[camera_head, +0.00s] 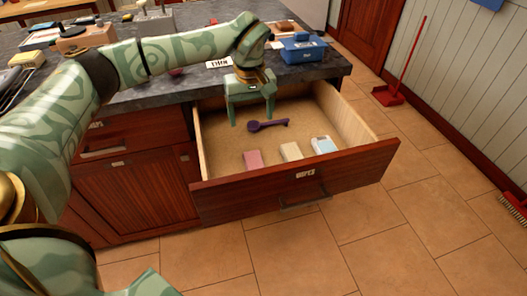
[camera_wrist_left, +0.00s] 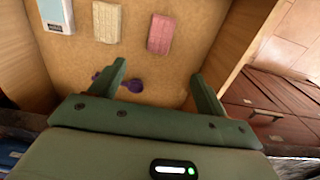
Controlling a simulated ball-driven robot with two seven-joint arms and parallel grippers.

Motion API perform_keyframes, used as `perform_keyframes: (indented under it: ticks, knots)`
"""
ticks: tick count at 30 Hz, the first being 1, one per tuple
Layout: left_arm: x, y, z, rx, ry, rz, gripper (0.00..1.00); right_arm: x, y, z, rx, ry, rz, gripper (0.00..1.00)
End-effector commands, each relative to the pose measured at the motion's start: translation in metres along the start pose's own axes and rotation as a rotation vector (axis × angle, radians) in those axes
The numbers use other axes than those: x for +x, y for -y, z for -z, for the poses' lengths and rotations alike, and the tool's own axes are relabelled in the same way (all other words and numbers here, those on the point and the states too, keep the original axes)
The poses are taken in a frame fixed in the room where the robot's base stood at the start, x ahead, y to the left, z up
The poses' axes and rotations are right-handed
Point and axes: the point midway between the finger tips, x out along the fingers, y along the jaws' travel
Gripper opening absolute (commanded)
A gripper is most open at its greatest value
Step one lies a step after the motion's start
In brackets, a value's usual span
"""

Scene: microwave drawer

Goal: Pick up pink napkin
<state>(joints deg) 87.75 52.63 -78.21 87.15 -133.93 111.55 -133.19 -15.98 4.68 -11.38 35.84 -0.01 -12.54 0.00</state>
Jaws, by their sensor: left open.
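The pink napkin (camera_head: 253,160) lies flat on the floor of the open drawer, near its front panel and to the left of the other items. It also shows in the left wrist view (camera_wrist_left: 162,34), beyond the fingers. My left gripper (camera_head: 252,117) is open and empty over the back part of the drawer, behind the napkin. In the wrist view its two fingers (camera_wrist_left: 162,80) are spread wide, with the napkin apart from them. My right gripper is not in either view.
The drawer (camera_head: 290,185) also holds a cream napkin (camera_head: 290,151), a blue-and-white packet (camera_head: 324,145) and a purple spoon (camera_head: 268,124) near my left gripper. The countertop (camera_head: 190,84) above the drawer carries a blue box (camera_head: 303,48). The tiled floor in front is clear.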

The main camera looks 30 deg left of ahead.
Motion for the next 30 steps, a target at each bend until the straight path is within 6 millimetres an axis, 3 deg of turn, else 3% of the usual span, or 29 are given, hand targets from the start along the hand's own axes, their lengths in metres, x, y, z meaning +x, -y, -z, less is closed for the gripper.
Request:
perform_keyframes:
  ticks: [6, 10, 19, 27, 30]
  knots:
    - [0.059, 0.000, -0.001, 0.001, 0.008, 0.008, 0.75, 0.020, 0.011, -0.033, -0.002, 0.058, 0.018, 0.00]
    - [0.088, 0.000, -0.001, 0.000, 0.006, 0.007, 0.75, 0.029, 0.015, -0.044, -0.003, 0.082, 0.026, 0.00]
    - [0.112, 0.000, -0.001, 0.001, 0.002, 0.002, 0.75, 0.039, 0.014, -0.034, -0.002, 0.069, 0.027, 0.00]
    - [0.156, -0.001, -0.003, 0.000, 0.006, 0.007, 0.75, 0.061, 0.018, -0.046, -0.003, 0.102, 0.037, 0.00]
    - [0.161, -0.001, -0.003, 0.000, 0.003, 0.003, 0.75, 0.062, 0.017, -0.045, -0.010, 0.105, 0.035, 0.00]
